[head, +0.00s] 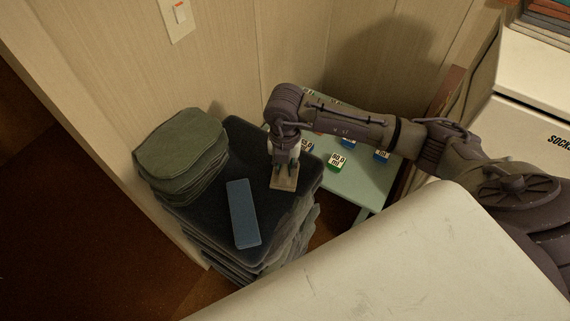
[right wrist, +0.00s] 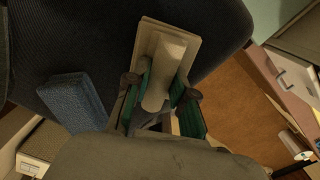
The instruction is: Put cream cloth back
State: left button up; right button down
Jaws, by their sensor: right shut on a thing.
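The cream cloth (head: 284,184) is a small flat beige piece at the right part of a dark cloth stack's top. It also shows in the right wrist view (right wrist: 147,38), with a raised middle pinched between green-padded fingers. My right gripper (head: 287,167) points down and is shut on it; the fingers also show in the right wrist view (right wrist: 163,97). I cannot tell whether the cloth rests on the stack or hangs just above it. My left gripper is in neither view.
A blue folded cloth (head: 243,213) lies on the dark stack (head: 205,212), left of the cream one. A green cloth pile (head: 182,145) is at the left. A pale green table (head: 362,183) holds several small labelled blocks. A white box marked SOCKS (head: 530,112) is at right.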

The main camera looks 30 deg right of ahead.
jog(key=c, duration=1)
grip_release()
jog(key=shift+f, duration=0.1)
jog(key=shift+r, duration=0.7)
notch_tip(320, 180, up, 11)
jog(key=shift+b, duration=0.85)
